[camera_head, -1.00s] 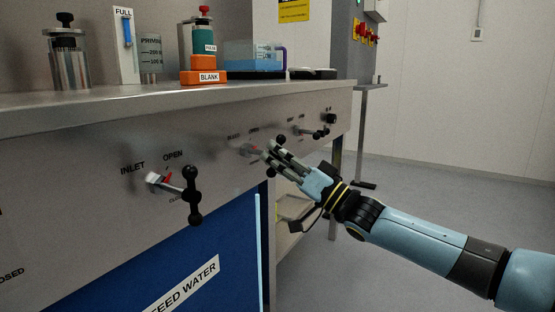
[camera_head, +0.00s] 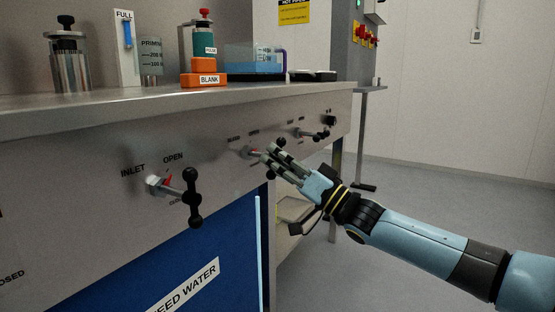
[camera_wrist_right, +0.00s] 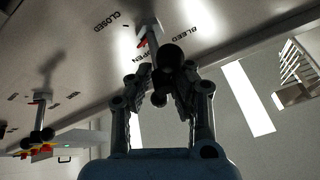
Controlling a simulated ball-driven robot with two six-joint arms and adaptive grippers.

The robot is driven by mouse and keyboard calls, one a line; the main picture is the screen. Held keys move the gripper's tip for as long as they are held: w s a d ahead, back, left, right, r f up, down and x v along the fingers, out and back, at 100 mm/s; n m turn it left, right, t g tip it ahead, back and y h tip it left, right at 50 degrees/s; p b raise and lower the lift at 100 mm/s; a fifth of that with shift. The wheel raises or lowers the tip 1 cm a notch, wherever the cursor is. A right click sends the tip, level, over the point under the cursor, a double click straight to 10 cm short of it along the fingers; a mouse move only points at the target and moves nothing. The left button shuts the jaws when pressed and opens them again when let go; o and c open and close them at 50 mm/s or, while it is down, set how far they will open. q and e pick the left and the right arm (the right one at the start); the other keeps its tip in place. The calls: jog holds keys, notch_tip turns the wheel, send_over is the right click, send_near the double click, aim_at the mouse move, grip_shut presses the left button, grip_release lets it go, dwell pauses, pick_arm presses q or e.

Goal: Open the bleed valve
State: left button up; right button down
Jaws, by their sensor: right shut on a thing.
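The bleed valve (camera_head: 255,153) is on the steel front panel, with a short stem, a red mark and a black ball-ended cross handle. In the right wrist view the valve handle (camera_wrist_right: 168,60) sits between the two finger pads, under the words BLEED, CLOSED and OPEN. The red mark lies on the side by OPEN; its exact angle is hard to tell. My right gripper (camera_head: 275,158) is shut on the handle, and its fingers also show in the wrist view (camera_wrist_right: 162,92). The fingers partly hide the handle in the head view. My left gripper is not in view.
The inlet valve (camera_head: 180,186) sticks out of the panel (camera_head: 90,170) at the left. Another valve (camera_head: 310,133) is just beyond the bleed valve. Bottles and an orange BLANK block (camera_head: 208,79) stand on the bench top. Open floor (camera_head: 440,190) lies to the right.

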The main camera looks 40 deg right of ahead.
jog(key=shift+s+a+f, duration=0.1)
jog(key=shift+s+a, duration=0.05)
jog(key=shift+a, duration=0.05)
jog(key=c, duration=1.6)
grip_release()
jog(key=shift+a, duration=0.1)
jog(key=shift+o, duration=1.3)
jog(key=shift+a, duration=0.15)
jog(key=shift+d, duration=0.2)
jog(key=v, duration=1.1)
jog(key=shift+s, duration=0.3)
jog(key=shift+o, duration=0.4)
jog(key=shift+d+f, duration=0.1)
